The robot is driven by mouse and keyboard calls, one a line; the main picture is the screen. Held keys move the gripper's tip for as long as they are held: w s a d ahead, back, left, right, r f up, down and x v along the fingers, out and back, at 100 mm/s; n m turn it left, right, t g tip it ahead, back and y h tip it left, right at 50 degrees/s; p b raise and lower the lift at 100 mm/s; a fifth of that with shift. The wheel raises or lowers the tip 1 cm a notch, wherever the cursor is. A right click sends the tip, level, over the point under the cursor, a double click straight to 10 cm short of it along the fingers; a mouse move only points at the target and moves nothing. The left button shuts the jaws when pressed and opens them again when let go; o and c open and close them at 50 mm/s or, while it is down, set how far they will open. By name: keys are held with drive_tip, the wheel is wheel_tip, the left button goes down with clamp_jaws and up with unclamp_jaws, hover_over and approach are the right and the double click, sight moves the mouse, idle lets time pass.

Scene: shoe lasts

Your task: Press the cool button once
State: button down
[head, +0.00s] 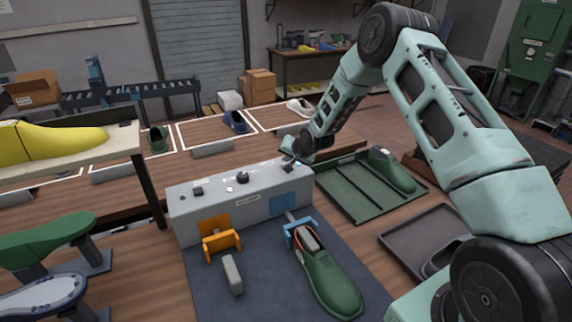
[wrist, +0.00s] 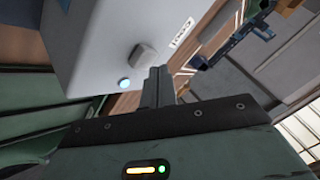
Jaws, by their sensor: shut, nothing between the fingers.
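A grey control box (head: 262,205) stands on the bench in the head view, with several small controls on its top. A pale round button (head: 229,189) and a black knob (head: 242,177) sit near its middle. My gripper (head: 290,162) is at the box's right end, low over its top. In the wrist view, my gripper's fingers (wrist: 160,72) are shut and empty. They are beside a grey square knob (wrist: 145,53) and a lit blue-white button (wrist: 125,84). A white label (wrist: 183,33) is unreadable, so I cannot tell which control is cool. Contact is not clear.
A green tray (head: 345,195) is right of the box. A shelf with a yellow last (head: 50,142) stands left.

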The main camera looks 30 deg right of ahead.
drive_tip(key=shift+r, duration=0.3)
drive_tip(key=shift+r+p, duration=1.2)
drive_tip(key=shift+r, duration=1.25)
drive_tip(key=shift+a, duration=0.1)
drive_tip(key=s+a+r+n+g+y+b, duration=0.15)
drive_tip(key=s+a+n+b, duration=0.25)
drive_tip(key=s+a, duration=0.6)
drive_tip(key=s+a+r+n+g+b, duration=0.25)
drive_tip(key=s+a, duration=0.45)
drive_tip(key=a, duration=0.4)
drive_tip(key=s+a+f+n+g+h+b, duration=0.1)
drive_tip(key=s+n+g+b, duration=0.1)
drive_tip(key=s, duration=1.4)
drive_tip(key=s+a+f+n+g+h+b, duration=0.1)
drive_tip(key=s+n+b, duration=0.4)
drive_tip(key=s, duration=1.2)
drive_tip(key=shift+a+n+g+b, duration=0.3)
drive_tip(key=shift+a+n+g, duration=0.4)
drive_tip(key=shift+n+g, duration=0.45)
